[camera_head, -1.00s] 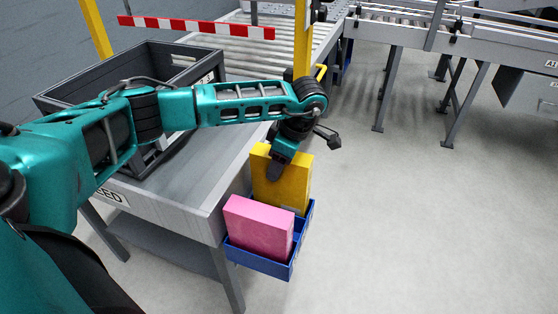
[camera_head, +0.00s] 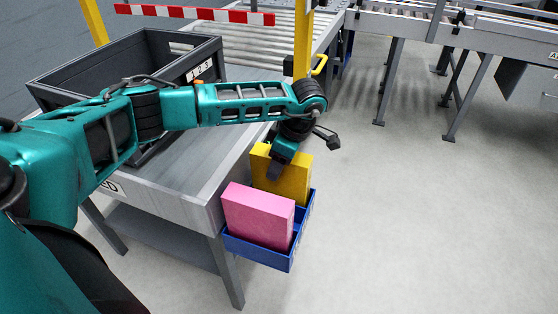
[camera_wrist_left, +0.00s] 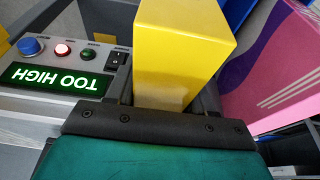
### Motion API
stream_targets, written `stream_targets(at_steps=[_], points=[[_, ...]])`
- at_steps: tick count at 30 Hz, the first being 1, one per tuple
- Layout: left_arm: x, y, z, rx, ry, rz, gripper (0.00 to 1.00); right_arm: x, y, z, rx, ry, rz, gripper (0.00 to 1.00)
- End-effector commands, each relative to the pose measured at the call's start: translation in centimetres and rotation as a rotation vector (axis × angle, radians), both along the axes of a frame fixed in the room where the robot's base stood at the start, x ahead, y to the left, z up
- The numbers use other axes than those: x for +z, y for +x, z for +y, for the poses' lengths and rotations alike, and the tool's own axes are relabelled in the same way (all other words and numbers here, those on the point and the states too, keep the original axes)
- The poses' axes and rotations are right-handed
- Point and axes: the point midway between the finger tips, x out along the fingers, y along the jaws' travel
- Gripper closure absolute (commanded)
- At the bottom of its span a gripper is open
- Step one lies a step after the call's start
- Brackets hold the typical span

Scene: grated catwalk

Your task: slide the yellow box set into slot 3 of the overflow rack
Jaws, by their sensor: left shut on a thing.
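The yellow box set (camera_head: 290,179) stands upright in the back part of a small blue bin rack (camera_head: 262,255), behind a pink box (camera_head: 259,217). Its lower part is hidden by the pink box and the bin wall. My left gripper (camera_head: 275,169) is shut on the yellow box set from above, at its left side. In the left wrist view the yellow box set (camera_wrist_left: 182,50) sticks out beyond the gripper, with the pink box (camera_wrist_left: 275,70) to its right. Slot 3 cannot be made out for certain. My right gripper is not in view.
A dark grey crate (camera_head: 50,88) with a "1 2 3" label (camera_head: 200,71) stands on the metal table (camera_head: 195,178). A yellow post (camera_head: 303,45) rises behind my arm. A panel display (camera_wrist_left: 58,78) reads "TOO HIGH". The floor to the right is clear.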

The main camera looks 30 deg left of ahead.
Motion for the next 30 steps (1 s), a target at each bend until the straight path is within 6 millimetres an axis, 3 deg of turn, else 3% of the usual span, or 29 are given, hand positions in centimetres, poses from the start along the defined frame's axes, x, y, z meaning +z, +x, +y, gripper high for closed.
stream_targets(at_steps=[12, 13, 21, 26, 30], points=[[0.02, 0.07, -0.02, -0.001, -0.001, -0.002, 1.0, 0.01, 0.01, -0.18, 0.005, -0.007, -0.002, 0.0], [0.03, 0.07, -0.02, -0.001, -0.001, -0.002, 0.45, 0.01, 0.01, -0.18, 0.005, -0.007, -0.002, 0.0], [-0.02, 0.04, -0.02, 0.0, -0.001, -0.001, 0.19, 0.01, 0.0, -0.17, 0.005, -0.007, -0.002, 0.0], [-0.04, 0.02, -0.01, 0.0, -0.001, -0.001, 0.18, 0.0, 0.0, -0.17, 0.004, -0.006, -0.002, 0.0], [-0.13, -0.03, -0.01, -0.001, 0.0, 0.0, 0.07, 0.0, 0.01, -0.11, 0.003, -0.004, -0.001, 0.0]])
